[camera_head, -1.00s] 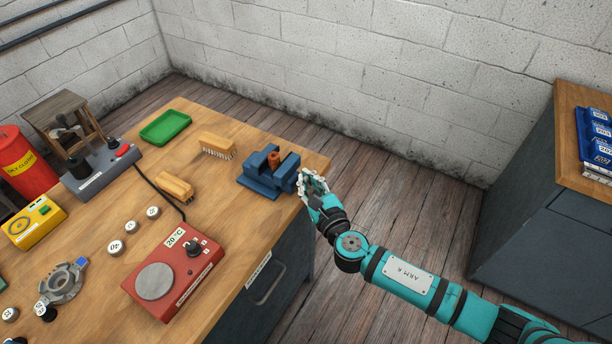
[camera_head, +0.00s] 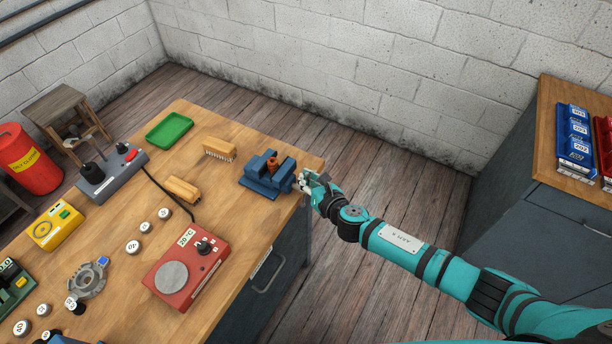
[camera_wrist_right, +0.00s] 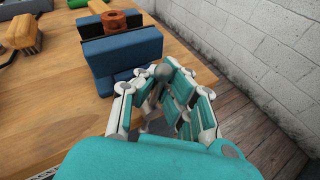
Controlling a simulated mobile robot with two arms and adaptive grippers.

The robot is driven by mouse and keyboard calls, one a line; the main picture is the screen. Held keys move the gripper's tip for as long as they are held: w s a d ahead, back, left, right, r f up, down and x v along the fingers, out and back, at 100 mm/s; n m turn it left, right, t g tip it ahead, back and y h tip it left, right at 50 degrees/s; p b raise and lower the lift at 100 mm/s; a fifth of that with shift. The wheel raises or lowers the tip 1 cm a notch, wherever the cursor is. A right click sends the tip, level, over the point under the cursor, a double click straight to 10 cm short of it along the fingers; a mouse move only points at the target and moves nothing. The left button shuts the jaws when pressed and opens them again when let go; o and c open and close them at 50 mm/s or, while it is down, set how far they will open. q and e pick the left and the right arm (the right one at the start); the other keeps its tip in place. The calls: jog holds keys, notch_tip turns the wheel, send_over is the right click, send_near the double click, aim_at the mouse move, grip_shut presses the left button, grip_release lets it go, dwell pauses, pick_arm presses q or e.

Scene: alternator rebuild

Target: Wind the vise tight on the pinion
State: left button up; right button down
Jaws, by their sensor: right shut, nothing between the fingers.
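The blue vise (camera_head: 262,187) stands on the bench near its right edge. The copper-coloured pinion (camera_head: 272,164) sits upright between its jaws; it also shows at the top of the right wrist view (camera_wrist_right: 122,21). My right gripper (camera_head: 306,181) is at the right-hand end of the vise, by the bench edge. In the right wrist view, its fingers (camera_wrist_right: 160,82) are just in front of the vise's near blue face (camera_wrist_right: 128,62). A grey rounded knob (camera_wrist_right: 162,72) shows by the fingertips. The fingers are shut with nothing held. My left gripper is out of view.
A wooden brush (camera_head: 219,147), another brush (camera_head: 183,189) and a green tray (camera_head: 169,130) lie left of the vise. A red hotplate (camera_head: 187,270) stands nearer on the bench. A cabinet with blue bins (camera_head: 574,146) is at the right. Floor between is clear.

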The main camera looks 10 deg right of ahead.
jog(key=c, duration=2)
grip_release()
jog(key=shift+w+r, duration=0.1)
jog(key=shift+r, duration=0.05)
jog(key=o, duration=0.6)
jog(key=shift+d, duration=0.1)
jog(key=v, duration=1.2)
